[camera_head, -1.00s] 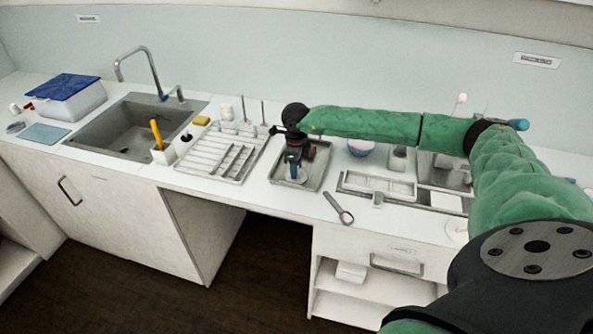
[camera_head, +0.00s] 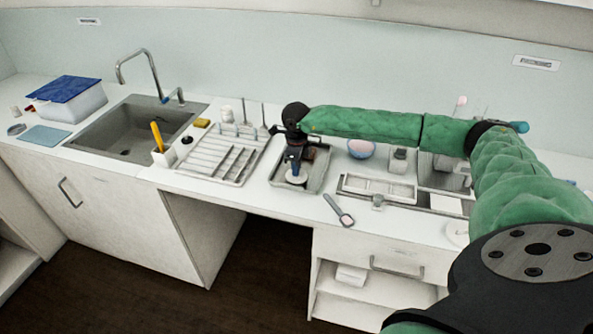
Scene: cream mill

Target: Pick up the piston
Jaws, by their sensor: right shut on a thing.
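My right gripper (camera_head: 296,162) points down over the small metal tray (camera_head: 318,176) in the middle of the counter. It is shut on the piston (camera_head: 296,177), which shows as a pale round disc below the fingertips. The rest of the piston is hidden by the fingers. I cannot tell whether the disc touches the tray floor or hangs just above it. My left gripper is not in view.
A white drying rack (camera_head: 222,152) stands just left of the tray. A spoon-like tool (camera_head: 338,210) lies near the front edge. A bowl (camera_head: 361,148) and a shallow white tray (camera_head: 380,187) are on the right. A sink (camera_head: 125,135) is at the left.

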